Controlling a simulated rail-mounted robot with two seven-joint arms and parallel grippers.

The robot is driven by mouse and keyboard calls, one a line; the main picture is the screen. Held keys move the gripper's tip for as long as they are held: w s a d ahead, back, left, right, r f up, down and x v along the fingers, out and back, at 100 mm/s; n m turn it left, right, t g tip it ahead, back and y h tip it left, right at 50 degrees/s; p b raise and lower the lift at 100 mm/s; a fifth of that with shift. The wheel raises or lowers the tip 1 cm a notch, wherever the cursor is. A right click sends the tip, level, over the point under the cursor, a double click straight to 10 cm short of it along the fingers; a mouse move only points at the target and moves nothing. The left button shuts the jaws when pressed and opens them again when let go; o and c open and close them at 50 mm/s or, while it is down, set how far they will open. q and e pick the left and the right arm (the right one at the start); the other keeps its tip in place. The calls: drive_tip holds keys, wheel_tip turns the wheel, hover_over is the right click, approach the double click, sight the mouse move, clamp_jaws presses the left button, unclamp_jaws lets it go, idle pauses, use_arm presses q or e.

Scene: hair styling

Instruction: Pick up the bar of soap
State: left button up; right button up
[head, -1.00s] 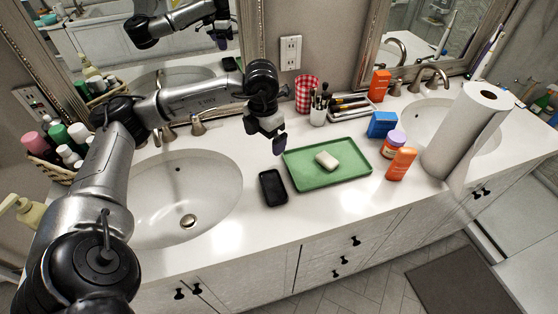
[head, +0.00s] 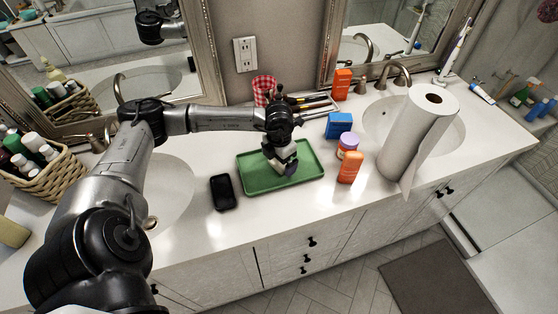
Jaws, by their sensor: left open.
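The green tray (head: 253,180) lies on the white counter in the middle of the head view. My left gripper (head: 287,168) points down over the middle of the tray. It is open, with its dark fingers low over the tray floor. The white bar of soap, seen earlier near the middle of the tray, is hidden or nearly hidden behind the gripper. I cannot tell whether the fingers touch it or stand around it. My right gripper is not in view.
A black phone-like object (head: 223,192) lies left of the tray. A purple-lidded jar (head: 347,141), an orange bottle (head: 349,168) and a blue box (head: 339,125) stand to its right. A paper towel roll (head: 418,137) stands farther right. A red checkered cup (head: 264,88) is behind my gripper.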

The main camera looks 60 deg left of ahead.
use_arm(q)
drive_tip(key=shift+f, duration=0.55)
drive_tip(key=shift+c, duration=0.4)
drive_tip(key=c, duration=0.8)
drive_tip(key=shift+r, duration=0.1)
